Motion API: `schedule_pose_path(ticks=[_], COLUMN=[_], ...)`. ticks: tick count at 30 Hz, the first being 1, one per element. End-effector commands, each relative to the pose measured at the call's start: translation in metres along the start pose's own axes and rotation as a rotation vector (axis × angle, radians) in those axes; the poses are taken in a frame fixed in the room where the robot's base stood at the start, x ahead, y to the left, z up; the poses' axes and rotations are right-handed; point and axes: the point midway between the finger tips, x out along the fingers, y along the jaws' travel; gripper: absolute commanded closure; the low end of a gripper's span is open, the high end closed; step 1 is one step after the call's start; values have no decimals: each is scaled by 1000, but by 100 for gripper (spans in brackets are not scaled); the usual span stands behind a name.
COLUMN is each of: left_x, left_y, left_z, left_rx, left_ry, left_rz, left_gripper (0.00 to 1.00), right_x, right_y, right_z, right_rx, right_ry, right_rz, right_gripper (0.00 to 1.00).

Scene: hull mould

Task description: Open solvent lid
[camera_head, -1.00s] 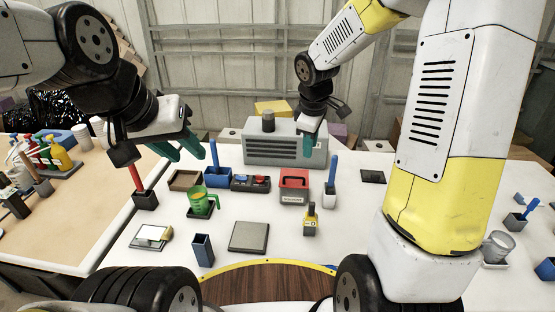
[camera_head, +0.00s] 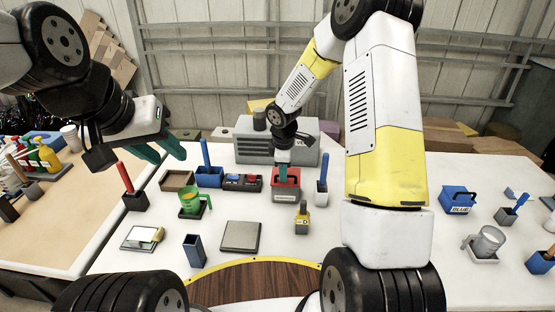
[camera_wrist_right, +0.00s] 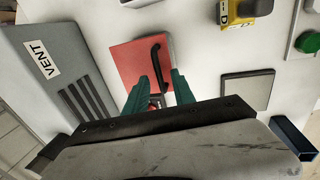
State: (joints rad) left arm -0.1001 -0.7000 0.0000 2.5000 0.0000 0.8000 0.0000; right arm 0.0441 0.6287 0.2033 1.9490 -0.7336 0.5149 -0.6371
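The solvent container, a grey box (camera_head: 284,197) with a red lid (camera_head: 294,183), stands on the white table near the middle of the head view. The red lid (camera_wrist_right: 127,58) with its black handle (camera_wrist_right: 156,54) also shows in the right wrist view. My right gripper (camera_head: 283,172) is right above the lid. In the wrist view its teal fingers (camera_wrist_right: 161,82) are apart, with the near end of the handle between or below them; contact cannot be told. My left gripper (camera_head: 169,151) hangs with fingers apart and empty over the table's left part.
A grey vent box (camera_head: 250,149) stands behind the container.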

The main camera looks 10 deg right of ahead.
Motion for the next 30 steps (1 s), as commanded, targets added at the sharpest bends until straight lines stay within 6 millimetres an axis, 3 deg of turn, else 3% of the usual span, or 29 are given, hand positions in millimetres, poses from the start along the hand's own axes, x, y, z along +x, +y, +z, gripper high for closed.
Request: schedule_pose_path(ticks=[8, 13, 30], left_x=[0, 0, 0], left_y=[0, 0, 0], left_z=[0, 0, 0], left_rx=[0, 0, 0], left_ry=[0, 0, 0], left_rz=[0, 0, 0], left_gripper=[64, 64, 64], right_x=[2, 2, 1], right_y=[0, 0, 0], right_z=[0, 0, 0], right_rx=[1, 1, 1], right_ry=[0, 0, 0], right_rz=[1, 1, 1], right_gripper=[69, 100, 100])
